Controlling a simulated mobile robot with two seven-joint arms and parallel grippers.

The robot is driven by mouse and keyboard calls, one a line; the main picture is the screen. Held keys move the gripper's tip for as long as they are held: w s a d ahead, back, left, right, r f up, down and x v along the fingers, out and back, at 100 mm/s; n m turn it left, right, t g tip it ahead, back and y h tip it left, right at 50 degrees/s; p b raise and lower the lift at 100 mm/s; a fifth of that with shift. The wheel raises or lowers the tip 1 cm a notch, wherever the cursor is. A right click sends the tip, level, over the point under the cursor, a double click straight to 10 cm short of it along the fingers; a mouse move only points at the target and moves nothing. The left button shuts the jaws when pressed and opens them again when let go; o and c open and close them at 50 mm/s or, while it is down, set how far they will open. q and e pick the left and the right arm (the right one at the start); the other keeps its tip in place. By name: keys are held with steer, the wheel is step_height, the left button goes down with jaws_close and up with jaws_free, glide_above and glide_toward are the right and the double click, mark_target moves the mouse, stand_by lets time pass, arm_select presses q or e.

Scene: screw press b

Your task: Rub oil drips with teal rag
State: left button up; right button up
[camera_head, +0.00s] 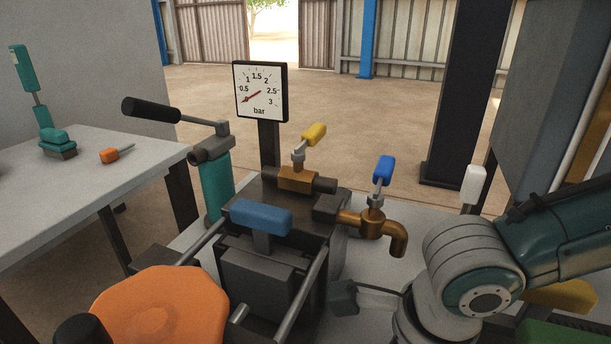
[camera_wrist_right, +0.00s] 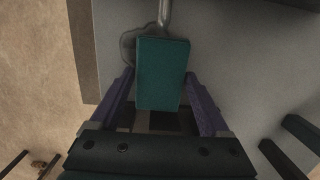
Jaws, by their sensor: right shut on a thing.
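The teal rag (camera_wrist_right: 162,75) is a flat block between the two fingers of my right gripper (camera_wrist_right: 160,105) in the right wrist view. The gripper is shut on it. In the head view the rag (camera_head: 342,298) shows dark teal, low over the grey bench top below the brass spout. I cannot tell whether it touches the surface. A faint, dark-edged patch (camera_wrist_right: 129,45) beside the rag in the wrist view may be oil; its far part is hidden by the rag. No separate drips can be made out. My left gripper is out of view.
The press block with its blue handle (camera_head: 261,217) stands left of the rag. A brass tap (camera_head: 372,225) with a blue lever hangs above. A gauge (camera_head: 260,92) rises behind. An orange part (camera_head: 160,308) fills the lower left. A side table (camera_head: 95,180) holds tools.

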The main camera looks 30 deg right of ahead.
steer(key=shift+f+b, duration=0.35)
steer(key=shift+f, duration=0.15)
steer(key=shift+s+a+r+p, duration=0.15)
steer(key=shift+s+a+p, duration=0.2)
steer(key=shift+p, duration=0.05)
steer(key=shift+s+a+p, duration=0.4)
steer(key=shift+s+a, duration=0.2)
steer(key=shift+a, duration=0.1)
steer(key=shift+s+a+f, duration=0.25)
steer(key=shift+s+a+r+p, duration=0.15)
steer(key=shift+r+p, duration=0.65)
steer(key=shift+p, duration=0.15)
